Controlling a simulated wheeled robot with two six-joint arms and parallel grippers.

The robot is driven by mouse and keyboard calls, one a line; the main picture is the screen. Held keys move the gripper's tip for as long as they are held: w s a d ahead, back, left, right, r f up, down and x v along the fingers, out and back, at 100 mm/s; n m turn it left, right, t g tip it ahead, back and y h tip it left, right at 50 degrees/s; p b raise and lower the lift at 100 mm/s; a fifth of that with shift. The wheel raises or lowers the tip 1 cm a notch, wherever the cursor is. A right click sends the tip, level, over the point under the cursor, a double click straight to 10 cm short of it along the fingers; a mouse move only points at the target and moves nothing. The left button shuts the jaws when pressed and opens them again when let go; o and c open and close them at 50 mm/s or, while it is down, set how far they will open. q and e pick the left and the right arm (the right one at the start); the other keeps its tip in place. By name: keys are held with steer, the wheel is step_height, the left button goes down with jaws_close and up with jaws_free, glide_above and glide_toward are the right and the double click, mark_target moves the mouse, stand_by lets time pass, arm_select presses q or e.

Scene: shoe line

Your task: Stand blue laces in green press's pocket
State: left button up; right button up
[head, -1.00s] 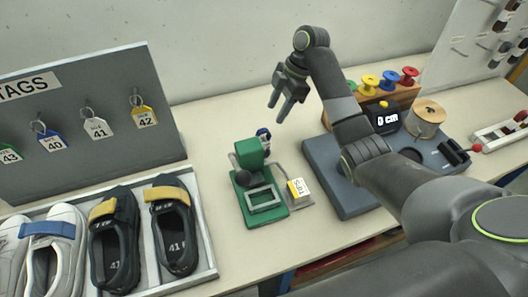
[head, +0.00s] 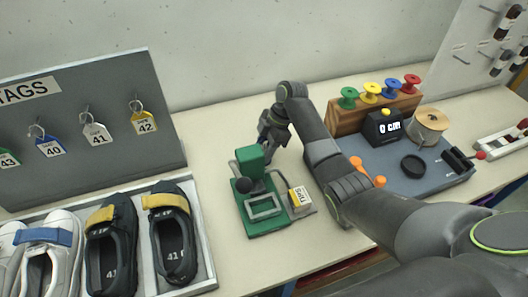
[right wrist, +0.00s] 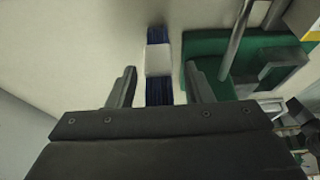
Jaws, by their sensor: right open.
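The green press (head: 262,205) stands on the table in the middle of the head view, with a black knob on its lever. My right gripper (head: 270,143) is low, just behind the press. In the right wrist view the blue laces (right wrist: 158,36), a dark blue bundle with a white band (right wrist: 158,60), lie between the spread fingers of this gripper (right wrist: 160,88). The fingers are open, with gaps on both sides of the laces. The green press (right wrist: 205,48) is close to the right of them. In the head view the laces are hidden. My left gripper is out of view.
A box marked TIPS (head: 300,197) stands right of the press. A blue-grey board (head: 440,178) with a "0 cm" display (head: 384,127) is further right, with several coloured spools behind. A shoe tray (head: 207,262) and tag board (head: 80,130) are at left.

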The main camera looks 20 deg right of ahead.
steer(key=shift+f, duration=0.15)
jaws_close()
stand_by(0.4)
